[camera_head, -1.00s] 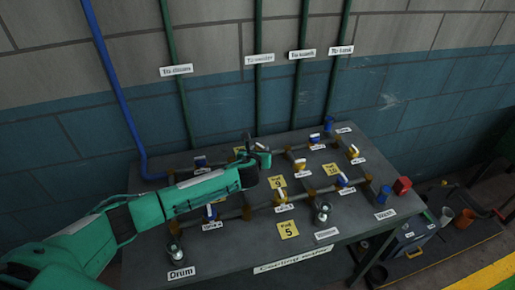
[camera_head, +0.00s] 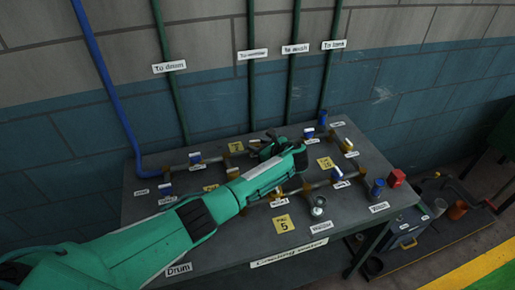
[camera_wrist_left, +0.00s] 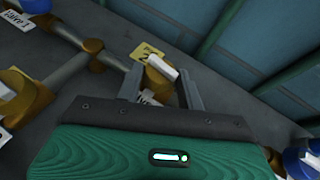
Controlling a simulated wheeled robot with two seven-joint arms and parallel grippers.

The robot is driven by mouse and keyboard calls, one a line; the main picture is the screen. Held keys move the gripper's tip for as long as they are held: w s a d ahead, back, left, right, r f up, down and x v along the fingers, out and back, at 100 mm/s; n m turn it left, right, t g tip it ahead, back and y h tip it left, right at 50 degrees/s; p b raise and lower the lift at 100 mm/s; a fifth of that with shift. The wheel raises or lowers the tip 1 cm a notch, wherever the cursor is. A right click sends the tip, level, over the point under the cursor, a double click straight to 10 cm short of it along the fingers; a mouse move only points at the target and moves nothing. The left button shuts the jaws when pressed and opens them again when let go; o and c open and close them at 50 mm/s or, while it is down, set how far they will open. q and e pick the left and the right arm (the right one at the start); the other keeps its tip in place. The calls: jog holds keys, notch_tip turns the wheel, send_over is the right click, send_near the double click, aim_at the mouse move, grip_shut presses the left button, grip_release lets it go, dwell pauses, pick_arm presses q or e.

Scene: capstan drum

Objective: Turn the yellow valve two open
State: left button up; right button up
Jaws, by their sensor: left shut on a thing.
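My left arm reaches across the grey bench, and its gripper (camera_head: 268,143) is over the pipework at the back middle. In the left wrist view, the left gripper (camera_wrist_left: 160,88) has its two grey fingers on either side of a yellow valve (camera_wrist_left: 160,72) with a white bar on its handle, and is shut on it. A small white label below that valve is mostly hidden, so I cannot read the valve's number. In the head view the gripper and arm hide this valve. My right gripper is in neither view.
Other valves stand close by, such as a blue one (camera_head: 322,118) and a yellow one (camera_head: 345,144). Green pipes run up the wall behind.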

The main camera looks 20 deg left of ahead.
pick_arm(q)
jog(key=shift+w+n+g+y+b, duration=0.15)
jog(key=shift+n+g+y+b, duration=0.4)
jog(key=shift+n+g, duration=0.35)
jog(key=o, duration=1)
jog(key=shift+r, duration=0.1)
notch_tip(320, 180, up, 20)
jog(key=shift+f+b, duration=0.1)
jog(key=shift+b, duration=0.95)
